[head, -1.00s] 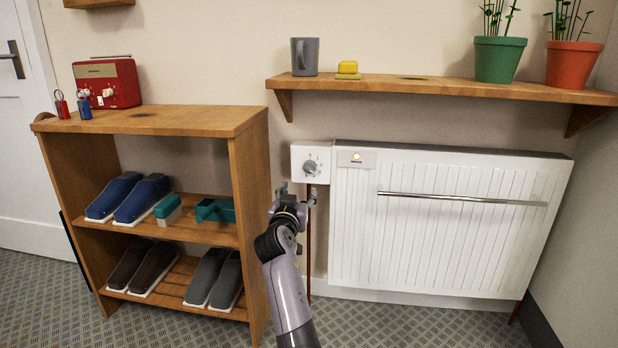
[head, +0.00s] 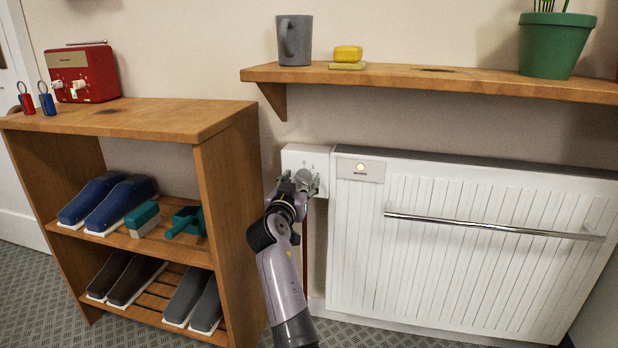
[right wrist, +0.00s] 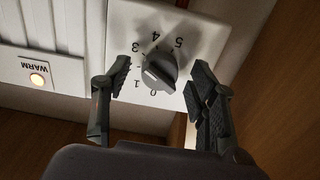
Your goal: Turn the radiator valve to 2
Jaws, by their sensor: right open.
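The radiator valve is a grey knob (head: 304,176) on a white plate (head: 293,156) at the radiator's left end. In the right wrist view the knob (right wrist: 160,70) has a pale mark on its lower left side. Numbers from 0 to 5 surround it, partly covered by the knob and a finger. The mark lies on the side of the low numbers; its exact reading is unclear. My right gripper (head: 301,182) is open, with one finger on each side of the knob. A gap shows between each finger and the knob in the right wrist view (right wrist: 161,76). My left gripper is out of view.
The white radiator (head: 450,250) has a chrome rail (head: 490,227) and a lit lamp (head: 361,168). A wall shelf (head: 420,80) above holds a mug, a yellow block and a green pot. A wooden shoe rack (head: 232,190) stands close to the left of my right arm.

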